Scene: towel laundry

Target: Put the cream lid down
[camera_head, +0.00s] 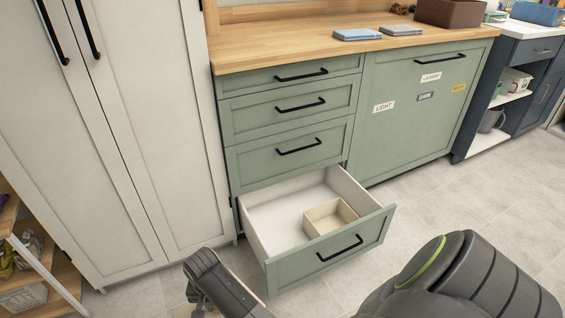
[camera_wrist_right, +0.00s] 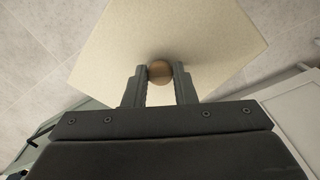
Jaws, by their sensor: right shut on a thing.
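The cream lid (camera_wrist_right: 205,40) shows in the right wrist view as a flat, pale panel with a round wooden knob (camera_wrist_right: 160,71). My right gripper (camera_wrist_right: 160,82) is shut on the knob, one finger on each side. The floor shows beyond the lid's edges. In the head view the right gripper and the lid are out of frame; only my right arm shows at the bottom right. My left arm comes in at the bottom, and the state of its gripper cannot be made out. An open-topped cream box (camera_head: 330,216) sits inside the open bottom drawer (camera_head: 281,213).
The green cabinet (camera_head: 289,152) has closed upper drawers. Two folded cloths (camera_head: 358,34) and a brown basket (camera_head: 450,13) are on the wooden countertop (camera_head: 290,47). A tall white cupboard (camera_head: 160,120) stands left. Tiled floor (camera_head: 470,195) is clear on the right.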

